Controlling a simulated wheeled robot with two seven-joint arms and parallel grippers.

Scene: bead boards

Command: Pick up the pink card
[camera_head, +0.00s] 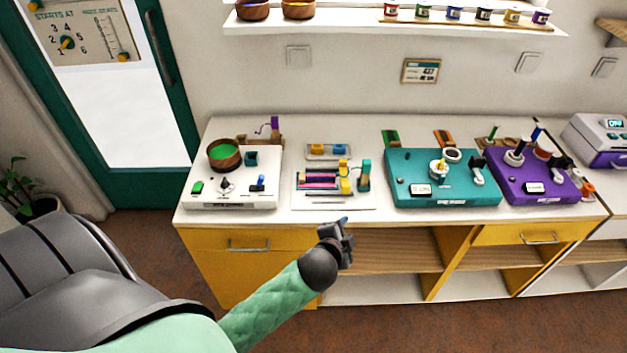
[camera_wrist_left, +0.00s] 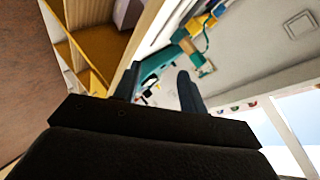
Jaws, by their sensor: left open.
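A flat pink piece (camera_head: 320,177) with dark bands lies on a white board (camera_head: 333,203) on the counter; it is small here, and I cannot tell whether it is one card or several strips. My left gripper (camera_head: 345,233) is in front of the counter's front edge, below and a little right of the pink piece, and apart from it. In the left wrist view the two fingers (camera_wrist_left: 160,84) stand apart with nothing held between them. The pink piece cannot be made out in the wrist view. My right gripper is not in view.
Yellow and teal blocks (camera_head: 364,176) stand beside the pink piece. A teal box (camera_head: 440,190) and a purple box (camera_head: 532,186) are to the right. The counter's front edge (camera_head: 300,222) lies between gripper and board.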

